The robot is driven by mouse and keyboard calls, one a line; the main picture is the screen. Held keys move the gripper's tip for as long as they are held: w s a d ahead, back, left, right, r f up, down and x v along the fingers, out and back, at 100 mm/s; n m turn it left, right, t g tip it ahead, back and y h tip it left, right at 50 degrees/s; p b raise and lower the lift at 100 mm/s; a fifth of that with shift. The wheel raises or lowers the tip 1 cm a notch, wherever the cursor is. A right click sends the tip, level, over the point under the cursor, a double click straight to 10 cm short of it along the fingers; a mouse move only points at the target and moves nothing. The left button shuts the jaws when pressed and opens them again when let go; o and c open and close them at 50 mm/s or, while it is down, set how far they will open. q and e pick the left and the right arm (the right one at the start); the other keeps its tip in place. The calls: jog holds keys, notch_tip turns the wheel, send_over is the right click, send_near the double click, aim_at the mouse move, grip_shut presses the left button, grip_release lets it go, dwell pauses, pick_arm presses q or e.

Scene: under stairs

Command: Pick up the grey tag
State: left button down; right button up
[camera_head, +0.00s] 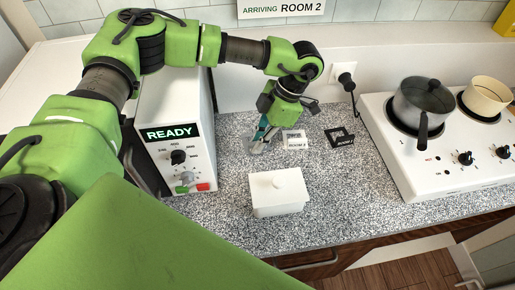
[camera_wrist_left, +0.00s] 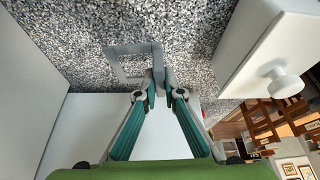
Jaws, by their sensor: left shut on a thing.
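The grey tag (camera_head: 255,148) is a flat square frame beside the white appliance on the speckled counter. It also shows in the left wrist view (camera_wrist_left: 126,50), with an open square middle. My left gripper (camera_head: 260,138) reaches down over it. In the left wrist view, the teal fingers (camera_wrist_left: 158,82) are closed together on the grey tag's near edge. The tag looks at or very near the counter surface; I cannot tell if it is clear of it. My right gripper is not in view.
A white lidded box (camera_head: 279,192) stands in front. The READY appliance (camera_head: 176,130) is on the left; a hob (camera_head: 420,170) with pots is on the right.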

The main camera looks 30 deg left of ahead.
pick_arm(q)
jog(key=s+d+r+b, duration=0.1)
jog(key=s+d+r, duration=0.1)
jog(key=s+r, duration=0.1)
jog(key=s+d+r+b, duration=0.2)
jog(key=s+d+r, duration=0.1)
jog(key=s+d+r+b, duration=0.1)
jog(key=s+d+r, duration=0.1)
jog(key=s+d, duration=0.1)
jog(key=shift+s+d+r+b, duration=0.1)
jog(key=shift+s+r+b, duration=0.3)
jog(key=shift+s, duration=0.15)
jog(key=shift+s+d+r, duration=0.2)
jog(key=shift+s, duration=0.05)
